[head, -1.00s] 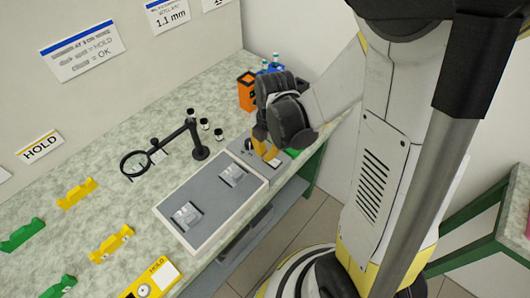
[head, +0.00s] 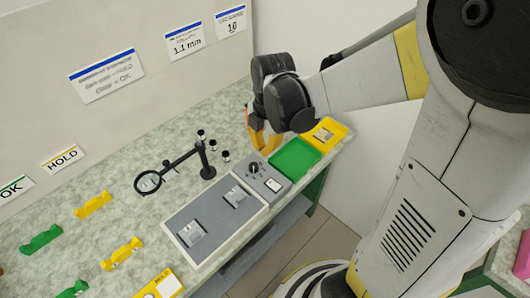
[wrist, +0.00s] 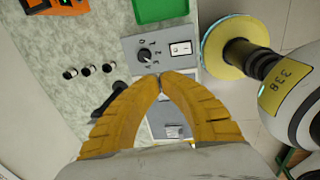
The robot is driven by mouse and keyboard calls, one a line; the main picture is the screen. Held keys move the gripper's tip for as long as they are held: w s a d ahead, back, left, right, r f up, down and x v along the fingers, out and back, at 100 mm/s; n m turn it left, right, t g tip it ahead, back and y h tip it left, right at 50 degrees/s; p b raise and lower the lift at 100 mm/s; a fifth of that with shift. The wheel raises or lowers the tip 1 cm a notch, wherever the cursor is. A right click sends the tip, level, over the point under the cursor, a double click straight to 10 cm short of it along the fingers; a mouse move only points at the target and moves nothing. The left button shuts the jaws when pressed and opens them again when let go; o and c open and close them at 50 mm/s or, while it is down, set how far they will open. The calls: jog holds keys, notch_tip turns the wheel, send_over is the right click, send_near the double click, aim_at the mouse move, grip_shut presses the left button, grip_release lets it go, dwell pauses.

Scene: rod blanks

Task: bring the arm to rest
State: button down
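My gripper (head: 263,148) has yellow fingers and hangs in the air above the back right part of the bench, near the grey control box (head: 263,181). In the wrist view the fingertips of my gripper (wrist: 160,76) meet with nothing between them. The control box with its dial and white switch (wrist: 181,49) shows just beyond the fingertips, apart from them. My arm reaches in from the right in the head view.
A green tray (head: 296,159) and a yellow tray (head: 325,135) lie right of the control box. A magnifier on a stand (head: 207,171), small dark cylinders and a grey board (head: 214,217) stand nearby. Yellow and green rests (head: 93,205) are at left. An orange box (wrist: 55,5) shows in the wrist view.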

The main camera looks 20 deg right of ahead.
jog(key=shift+r, duration=0.2)
dwell(0.4)
jog(key=s+r+m+t+b, duration=0.3)
jog(key=s+r+m+t, duration=0.2)
jog(key=m, duration=1.7)
jog(key=s+r, duration=0.3)
jog(key=s, duration=0.1)
jog(key=shift+s+a+t, duration=0.35)
jog(key=shift+a+t, duration=0.05)
